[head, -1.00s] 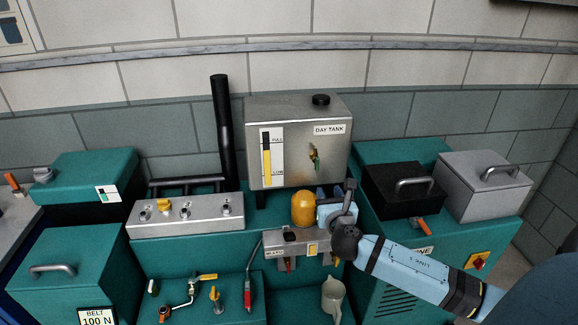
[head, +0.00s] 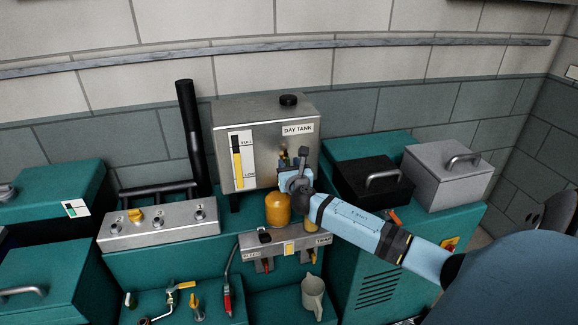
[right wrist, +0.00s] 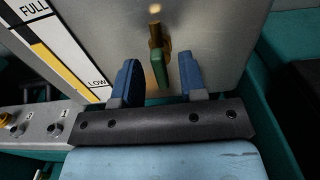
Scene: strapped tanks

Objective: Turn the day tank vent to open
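The day tank (head: 265,135) is a steel box with a level gauge and a label. Its vent, a brass fitting with a green lever (right wrist: 160,68), is on the front face. In the right wrist view the lever points down. My right gripper (right wrist: 158,68) is open, with one blue finger on each side of the lever. Gaps show between the lever and both fingers. In the head view my right gripper (head: 293,157) is at the tank front and mostly hides the vent. My left gripper is not in view.
An orange-yellow bowl (head: 278,209) is just below my right gripper, above a steel box with small valves (head: 285,241). A black pipe (head: 192,135) stands left of the tank. Black (head: 371,182) and grey (head: 447,177) handled boxes are at right. A jug (head: 313,296) stands below.

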